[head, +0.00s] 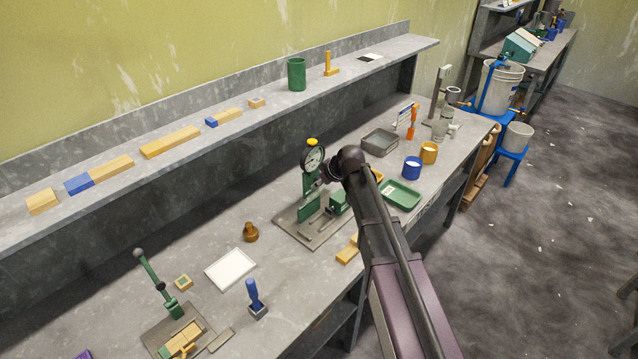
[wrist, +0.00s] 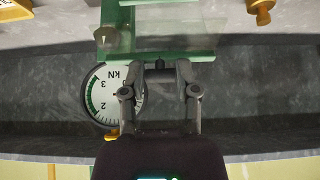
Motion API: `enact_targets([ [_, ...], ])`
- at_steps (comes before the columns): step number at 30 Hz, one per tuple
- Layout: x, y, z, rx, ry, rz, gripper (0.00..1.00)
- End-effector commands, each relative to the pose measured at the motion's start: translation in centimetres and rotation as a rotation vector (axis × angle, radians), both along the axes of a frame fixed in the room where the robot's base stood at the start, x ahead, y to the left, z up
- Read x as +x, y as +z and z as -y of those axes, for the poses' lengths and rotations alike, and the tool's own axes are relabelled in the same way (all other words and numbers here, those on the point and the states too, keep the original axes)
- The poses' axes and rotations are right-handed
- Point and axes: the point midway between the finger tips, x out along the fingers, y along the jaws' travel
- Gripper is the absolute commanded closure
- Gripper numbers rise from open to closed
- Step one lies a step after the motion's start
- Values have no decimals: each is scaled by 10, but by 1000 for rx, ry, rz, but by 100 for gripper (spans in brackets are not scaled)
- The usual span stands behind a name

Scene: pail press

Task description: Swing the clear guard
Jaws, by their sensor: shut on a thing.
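The press stands on the bench, with a dial gauge (head: 313,158) at its top, green blocks (head: 309,207) and a grey base plate (head: 302,234). In the wrist view the gauge (wrist: 103,97) appears upside down, partly behind a finger. The clear guard (wrist: 175,22) shows there as a see-through panel with a green edge bar (wrist: 185,53). My gripper (wrist: 160,72) is shut on a small dark part of the guard at that green bar. In the head view my arm covers much of the gripper and the guard's right side.
A green tray (head: 402,194), a blue cup (head: 412,168) and a yellow cup (head: 429,152) stand right of the press. A brass knob-like piece (head: 250,232) and a white sheet (head: 231,269) lie to its left. A shelf (head: 120,165) with blocks runs behind.

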Motion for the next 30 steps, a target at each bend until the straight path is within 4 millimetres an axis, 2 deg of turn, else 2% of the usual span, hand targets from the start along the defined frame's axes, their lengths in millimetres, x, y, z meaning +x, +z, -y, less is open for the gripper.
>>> enact_targets([
  [16, -19, -16, 23, -2, 1, -2, 90],
  [30, -20, -16, 25, -2, 1, -2, 90],
])
